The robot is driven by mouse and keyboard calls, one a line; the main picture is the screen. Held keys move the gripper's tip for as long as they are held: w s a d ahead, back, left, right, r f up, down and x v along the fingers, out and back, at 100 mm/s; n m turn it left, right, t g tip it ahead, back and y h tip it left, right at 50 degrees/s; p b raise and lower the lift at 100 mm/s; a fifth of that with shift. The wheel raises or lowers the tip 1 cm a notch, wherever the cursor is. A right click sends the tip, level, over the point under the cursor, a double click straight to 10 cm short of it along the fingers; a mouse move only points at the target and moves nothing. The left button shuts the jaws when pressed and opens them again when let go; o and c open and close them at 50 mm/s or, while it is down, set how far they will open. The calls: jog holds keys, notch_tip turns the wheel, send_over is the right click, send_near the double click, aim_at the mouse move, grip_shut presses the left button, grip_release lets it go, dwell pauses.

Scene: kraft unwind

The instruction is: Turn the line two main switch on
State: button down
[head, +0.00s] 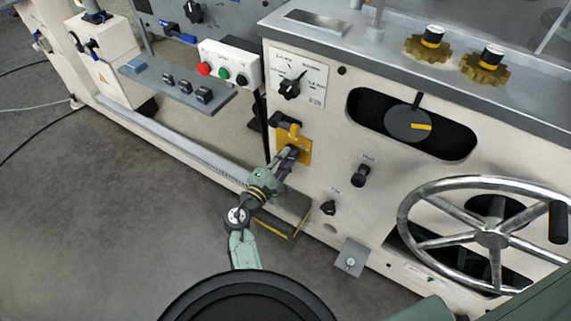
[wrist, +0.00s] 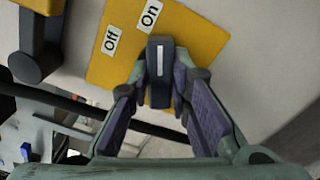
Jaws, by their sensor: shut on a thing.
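The switch is a dark knob (wrist: 160,68) with a white stripe, on a yellow plate (wrist: 200,42) with an "Off" label (wrist: 111,40) and an "On" label (wrist: 151,13). In the wrist view the stripe points up, closer to the "On" label than to "Off". My gripper (wrist: 161,92) is shut on the knob, one finger on each side. In the head view my gripper (head: 289,156) reaches the yellow plate (head: 306,146) on the cream machine front; its fingers hide most of the knob there.
A dark handle with a yellow part (head: 290,128) sits just above the plate. A rotary selector (head: 289,88) is higher up, a button box (head: 229,68) stands to the left, and a large handwheel (head: 490,239) to the right. Grey floor (head: 110,215) is open at left.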

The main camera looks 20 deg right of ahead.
jog(key=m+b, duration=0.3)
jog(key=shift+f, duration=0.2)
jog(key=shift+r+m+b, duration=0.2)
jog(key=shift+m+b, duration=1)
jog(key=c, duration=1.5)
grip_release()
jog(key=v, duration=0.7)
jog(key=shift+s+a, duration=0.15)
jog(key=shift+a, duration=0.05)
